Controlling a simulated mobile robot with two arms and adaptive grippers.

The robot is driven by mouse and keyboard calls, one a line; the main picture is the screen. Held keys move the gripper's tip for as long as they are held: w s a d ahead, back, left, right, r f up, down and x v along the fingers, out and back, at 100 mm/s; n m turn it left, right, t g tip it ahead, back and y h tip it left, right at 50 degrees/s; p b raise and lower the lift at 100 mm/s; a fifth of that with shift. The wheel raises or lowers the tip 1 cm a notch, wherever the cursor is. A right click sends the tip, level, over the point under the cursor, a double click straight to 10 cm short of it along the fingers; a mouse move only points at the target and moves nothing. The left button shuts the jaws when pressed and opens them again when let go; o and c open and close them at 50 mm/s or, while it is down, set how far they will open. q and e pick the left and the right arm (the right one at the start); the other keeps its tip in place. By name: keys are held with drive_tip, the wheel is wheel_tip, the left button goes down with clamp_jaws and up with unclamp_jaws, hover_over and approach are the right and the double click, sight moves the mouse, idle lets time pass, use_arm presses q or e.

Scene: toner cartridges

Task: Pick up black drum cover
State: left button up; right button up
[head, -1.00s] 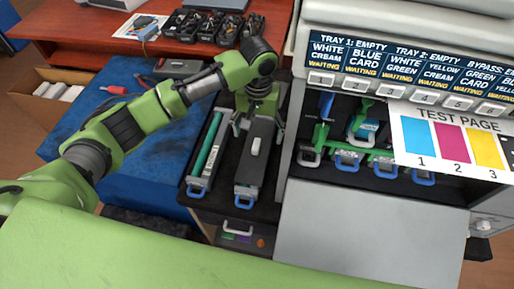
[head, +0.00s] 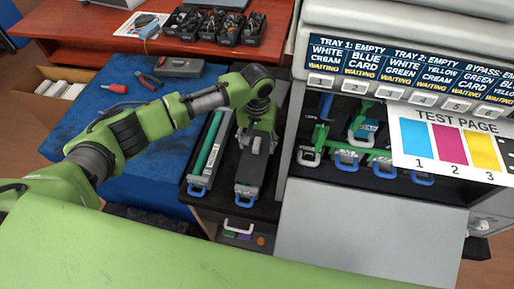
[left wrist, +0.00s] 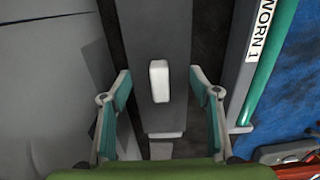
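The black drum cover is a long dark box in the head view (head: 249,172), lying on the black surface left of the printer. It has a small pale raised handle, seen in the left wrist view (left wrist: 159,81). My left gripper (head: 257,138) is over the cover's far half. In the left wrist view its two fingers (left wrist: 160,78) stand apart, one on each side of the cover and handle, with gaps visible; it is open and empty. The far end of the cover is hidden behind my arm in the head view. My right gripper is not in view.
A green-roller drum unit marked "WORN 1" (left wrist: 262,60) lies close beside the cover on its left in the head view. The grey printer (head: 375,225) stands close on the right. A blue mat (head: 160,165) with tools (head: 115,88) lies left.

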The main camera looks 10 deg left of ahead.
use_arm(q)
drive_tip(key=c, duration=0.3)
drive_tip(key=shift+w+r, duration=0.1)
drive_tip(key=shift+r, duration=0.5)
drive_tip(key=s+a+r+p, duration=0.3)
drive_tip(key=s+r, duration=0.3)
drive_tip(key=r, duration=0.2)
drive_tip(key=s+a+r+p, duration=0.3)
drive_tip(key=s+r, duration=0.3)
drive_tip(key=r, duration=0.2)
drive_tip(key=shift+s+a+r, duration=0.15)
drive_tip(key=shift+s+r, duration=0.2)
drive_tip(key=shift+r, duration=0.05)
